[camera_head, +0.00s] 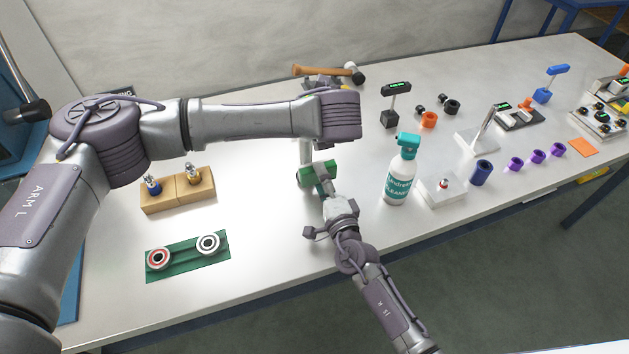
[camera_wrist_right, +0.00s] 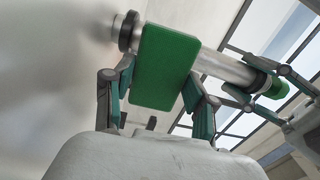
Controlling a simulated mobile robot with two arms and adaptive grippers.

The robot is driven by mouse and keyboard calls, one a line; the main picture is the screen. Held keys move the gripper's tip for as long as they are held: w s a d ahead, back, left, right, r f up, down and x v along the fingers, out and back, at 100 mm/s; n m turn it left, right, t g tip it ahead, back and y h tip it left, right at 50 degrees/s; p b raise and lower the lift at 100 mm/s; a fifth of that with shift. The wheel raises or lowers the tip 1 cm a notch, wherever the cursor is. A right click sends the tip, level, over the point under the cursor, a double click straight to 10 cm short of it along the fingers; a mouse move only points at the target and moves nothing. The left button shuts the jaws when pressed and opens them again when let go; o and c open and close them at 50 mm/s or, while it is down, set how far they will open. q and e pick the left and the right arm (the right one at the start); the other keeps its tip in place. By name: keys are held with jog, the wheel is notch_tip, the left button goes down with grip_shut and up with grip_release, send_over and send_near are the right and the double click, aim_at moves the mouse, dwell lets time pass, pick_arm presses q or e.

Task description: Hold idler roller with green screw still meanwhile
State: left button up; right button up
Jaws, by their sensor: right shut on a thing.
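The idler roller (camera_wrist_right: 213,65) is a silver cylinder with black ends and a flat green block (camera_wrist_right: 166,66) around its middle. My right gripper (camera_wrist_right: 160,92) is shut on the green block, its green-padded fingers at either side. In the head view the roller (camera_head: 306,152) is held above the table, partly hidden by my left arm, with my right gripper (camera_head: 324,187) at its near part. A green end piece, apparently the green screw (camera_wrist_right: 272,88), shows at the roller's far end in the wrist view. Fingers of my left gripper (camera_wrist_right: 262,84) are close around that end; contact is unclear.
A cleaner spray bottle (camera_head: 399,172) stands close right of my right gripper, beside a white block with a red button (camera_head: 441,187). A hammer (camera_head: 328,71) lies behind. A wooden block (camera_head: 178,196) and a green mat with two rings (camera_head: 187,262) are at left.

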aim_at(303, 181)
jog(key=shift+a, duration=0.15)
pick_arm(q)
jog(key=shift+s, duration=0.1)
pick_arm(e)
jog(key=shift+s+a, duration=0.3)
jog(key=shift+a, duration=0.65)
jog(key=shift+s+a, duration=0.3)
jog(key=shift+a, duration=0.6)
jog(key=shift+v, duration=3.55)
pick_arm(q)
jog(key=o, duration=1.2)
